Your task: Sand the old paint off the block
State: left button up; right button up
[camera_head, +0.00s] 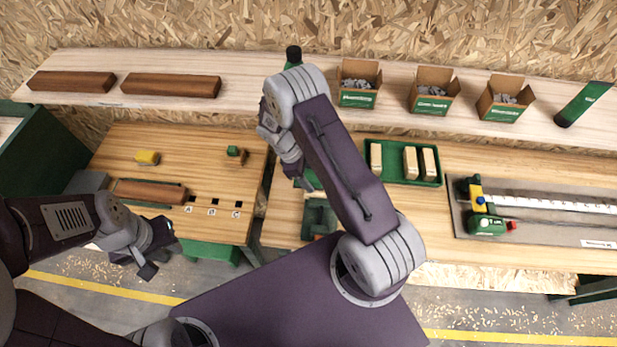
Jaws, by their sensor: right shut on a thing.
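A long reddish-brown block (150,192) lies on the left bench, near its front. A yellow block (147,157) and a small green-topped block (235,152) lie behind it. My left gripper (155,262) hangs in front of the left bench, below the brown block and apart from it; its jaw opening is not clear. My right gripper (308,184) is over the left part of the right bench, just above a dark green vise-like fixture (318,217). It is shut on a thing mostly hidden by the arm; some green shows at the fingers.
A green tray (404,181) holds pale wooden blocks. A ruled rail with a green-and-yellow stop (485,222) lies at right. The shelf (250,85) behind carries brown boards (171,85), open cartons (357,84) and green bottles (583,104). Three black squares mark the left bench.

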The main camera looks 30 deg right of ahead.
jog(key=shift+r+p, duration=0.3)
jog(key=shift+r, duration=0.4)
jog(key=shift+p+v, duration=0.85)
jog(key=shift+v, duration=0.15)
jog(key=shift+d+r, duration=0.1)
jog(key=shift+r, duration=0.2)
jog(key=shift+s+d, duration=0.15)
